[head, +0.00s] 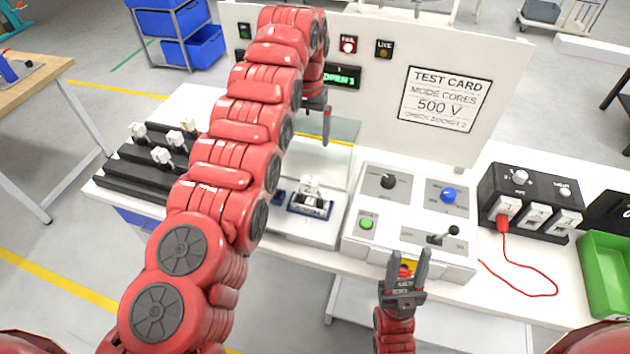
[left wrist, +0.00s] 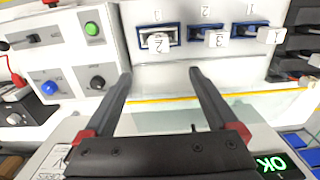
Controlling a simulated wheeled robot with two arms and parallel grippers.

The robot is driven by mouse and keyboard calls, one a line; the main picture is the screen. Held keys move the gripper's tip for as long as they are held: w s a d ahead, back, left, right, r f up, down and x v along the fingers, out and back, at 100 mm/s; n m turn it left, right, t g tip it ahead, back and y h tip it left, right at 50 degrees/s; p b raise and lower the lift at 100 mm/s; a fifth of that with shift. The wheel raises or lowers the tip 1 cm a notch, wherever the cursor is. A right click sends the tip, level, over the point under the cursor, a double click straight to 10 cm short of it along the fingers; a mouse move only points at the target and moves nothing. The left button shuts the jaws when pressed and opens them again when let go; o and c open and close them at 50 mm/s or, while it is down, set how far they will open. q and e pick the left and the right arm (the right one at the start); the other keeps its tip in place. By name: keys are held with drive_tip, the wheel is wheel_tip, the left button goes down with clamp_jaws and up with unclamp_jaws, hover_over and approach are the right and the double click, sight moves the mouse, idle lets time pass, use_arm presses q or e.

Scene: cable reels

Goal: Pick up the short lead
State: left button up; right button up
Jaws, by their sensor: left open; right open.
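A red lead (head: 525,272) lies on the white bench at the right. Its red plug end (head: 503,222) is at the first white socket of a black box (head: 530,200); its other end is hard to make out. I cannot tell whether this is the short lead. My left gripper (head: 322,125) is over the glass-like plate before the upright panel, far left of the lead. The left wrist view shows its fingers (left wrist: 162,80) apart with nothing between them. My right gripper (head: 407,262) is open at the bench's front edge, left of the lead, near a yellow and red part.
A control console (head: 410,225) with knobs and a lever stands between the grippers. White-topped connectors stand on a black rack (head: 140,165) at left. A green bin (head: 605,270) is at right. The test-card panel (head: 440,95) rises behind.

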use_arm(q)
wheel_tip(320, 180, down, 5)
drive_tip(key=a+b, duration=0.1)
drive_tip(key=b, duration=0.9)
hover_over(309, 180)
wheel_tip(309, 180, down, 5)
drive_tip(key=shift+a+f, duration=0.1)
drive_tip(key=shift+f, duration=0.1)
drive_tip(key=shift+p, duration=0.75)
drive_tip(key=shift+a+f, duration=0.15)
drive_tip(key=shift+f, duration=0.55)
drive_tip(key=shift+f+p, duration=0.3)
drive_tip(key=shift+p, duration=0.3)
drive_tip(key=f+p, duration=0.1)
drive_tip(key=f, duration=0.2)
drive_tip(key=f+p, duration=0.1)
drive_tip(key=shift+d+f+p, duration=0.25)
drive_tip(key=shift+d+p, duration=0.05)
drive_tip(key=shift+p, duration=0.05)
drive_tip(key=shift+f, duration=0.15)
clamp_jaws()
